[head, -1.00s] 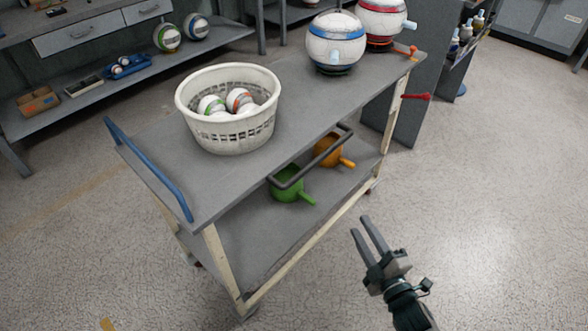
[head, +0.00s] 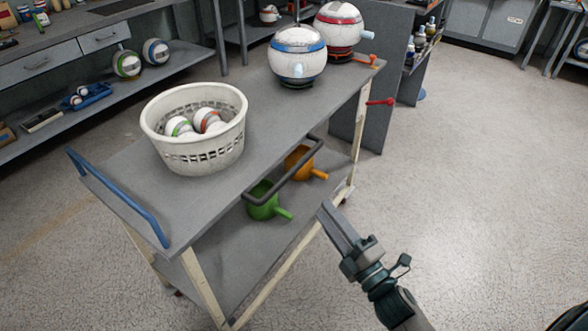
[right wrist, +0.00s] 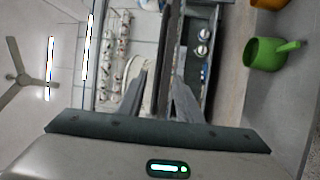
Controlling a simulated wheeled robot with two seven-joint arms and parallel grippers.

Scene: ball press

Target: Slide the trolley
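The trolley (head: 285,108) is a grey two-shelf cart with cream legs, crossing the middle of the head view. It has a blue handle (head: 118,200) at its left end and a dark grey bar handle (head: 286,173) on its near side. My right gripper (head: 328,210) is just below and to the right of the dark bar, apparently apart from it. In the right wrist view its fingers (right wrist: 160,98) are spread, with a dark bar (right wrist: 171,50) showing ahead between them. My left gripper is not in view.
On the trolley's top stand a white basket (head: 194,155) of balls and two round white machines, one with a blue band (head: 298,68), one red (head: 338,45). A green cup (head: 263,205) and orange cup (head: 298,162) sit on the lower shelf. Floor at right is clear.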

